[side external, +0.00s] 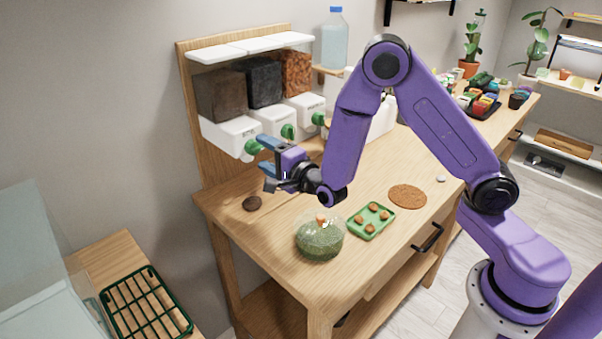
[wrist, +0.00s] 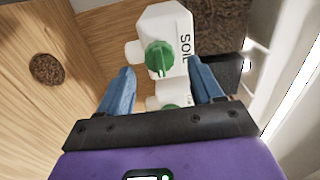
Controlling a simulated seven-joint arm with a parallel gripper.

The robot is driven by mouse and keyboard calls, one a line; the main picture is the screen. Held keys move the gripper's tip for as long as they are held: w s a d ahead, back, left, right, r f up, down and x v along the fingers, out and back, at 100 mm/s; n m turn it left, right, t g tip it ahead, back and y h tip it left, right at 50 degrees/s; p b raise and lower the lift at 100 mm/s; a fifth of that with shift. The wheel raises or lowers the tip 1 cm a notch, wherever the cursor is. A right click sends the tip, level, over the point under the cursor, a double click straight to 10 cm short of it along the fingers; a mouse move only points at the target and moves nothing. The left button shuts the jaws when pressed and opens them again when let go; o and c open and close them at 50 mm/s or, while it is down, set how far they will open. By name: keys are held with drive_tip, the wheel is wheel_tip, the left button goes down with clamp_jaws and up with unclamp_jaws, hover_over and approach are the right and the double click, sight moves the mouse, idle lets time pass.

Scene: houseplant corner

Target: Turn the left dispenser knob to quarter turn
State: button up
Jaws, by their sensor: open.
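The left dispenser (side external: 230,136) is a white box below a dark brown block, with a round green knob (side external: 252,147) on its front. In the wrist view this dispenser (wrist: 163,22) reads "SOIL", and its knob (wrist: 158,58) has a raised ridge running roughly up and down in the picture. My gripper (side external: 263,156) is open, its blue fingers pointing at the left knob. In the wrist view the knob shows just beyond the gap between the fingertips (wrist: 160,70). I cannot tell whether either finger touches it.
Two more dispensers with green knobs (side external: 288,131) stand to the right. A dark brown disc (side external: 252,204) lies on the wooden bench below. A glass terrarium (side external: 320,239), a green tray (side external: 371,222) with small pots and a cork mat (side external: 407,196) stand nearer the front edge.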

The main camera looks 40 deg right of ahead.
drive_tip(key=s, duration=1.5)
idle(0.3)
drive_tip(key=s+a+f+n+g+y, duration=0.3)
drive_tip(key=s+a+n+g+y, duration=0.3)
drive_tip(key=s+a+n+g, duration=0.7)
drive_tip(key=s+d+r+n+g+h, duration=0.2)
drive_tip(key=s+d+n, duration=0.3)
drive_tip(key=d+n, duration=0.3)
drive_tip(key=s+d+r+n+g+h, duration=0.2)
drive_tip(key=s+d+n, duration=0.3)
drive_tip(key=d+n, duration=0.3)
drive_tip(key=shift+s+d+r+n+g+h, duration=0.2)
drive_tip(key=shift+s+d+n+g+h, duration=0.2)
drive_tip(key=shift+n+h, duration=0.4)
